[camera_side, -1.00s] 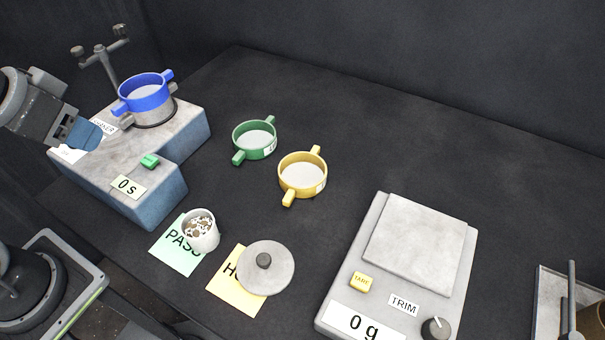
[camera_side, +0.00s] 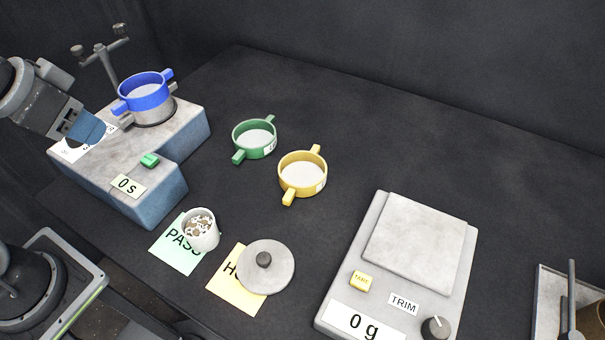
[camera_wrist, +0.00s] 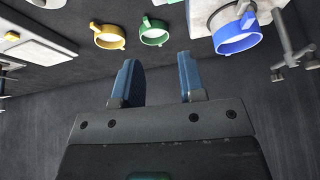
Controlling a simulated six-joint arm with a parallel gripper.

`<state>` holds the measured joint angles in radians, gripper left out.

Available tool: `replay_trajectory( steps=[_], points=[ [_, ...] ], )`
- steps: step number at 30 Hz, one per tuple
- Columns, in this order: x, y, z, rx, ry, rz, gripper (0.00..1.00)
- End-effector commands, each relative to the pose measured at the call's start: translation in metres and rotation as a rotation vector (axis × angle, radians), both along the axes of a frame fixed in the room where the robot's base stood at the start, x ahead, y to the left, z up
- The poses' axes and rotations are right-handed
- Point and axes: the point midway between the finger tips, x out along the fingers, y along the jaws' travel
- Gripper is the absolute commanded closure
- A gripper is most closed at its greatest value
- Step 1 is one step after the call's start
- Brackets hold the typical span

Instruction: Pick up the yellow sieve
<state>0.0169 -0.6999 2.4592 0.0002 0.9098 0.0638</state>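The yellow sieve (camera_side: 290,190) is a shallow ring with two handles and sits on the dark table, just right of the green sieve (camera_side: 241,155). In the wrist view the yellow sieve (camera_wrist: 97,42) is at the upper left, beyond the fingers. My gripper (camera_side: 92,132) hangs over the shaker at the left in the side view, well away from the yellow sieve. In the wrist view its two blue fingers (camera_wrist: 158,78) stand apart with nothing between them, so it is open and empty.
A blue sieve (camera_side: 147,98) sits on the shaker (camera_side: 150,205) near my gripper, with a clamp post (camera_side: 108,68) behind. A cup (camera_side: 206,240) and a grey lid (camera_side: 280,270) are at the front. A scale (camera_side: 375,225) stands right. The table behind the sieves is clear.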

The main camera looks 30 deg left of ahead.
Motion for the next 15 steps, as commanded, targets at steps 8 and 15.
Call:
replay_trajectory(
  steps=[8, 15],
  points=[
    [0.074, -0.039, 0.014, 0.187, 0.134, -0.544, 0.63],
    [0.143, -0.097, -0.008, 0.332, 0.232, -1.104, 0.63]
  ],
)
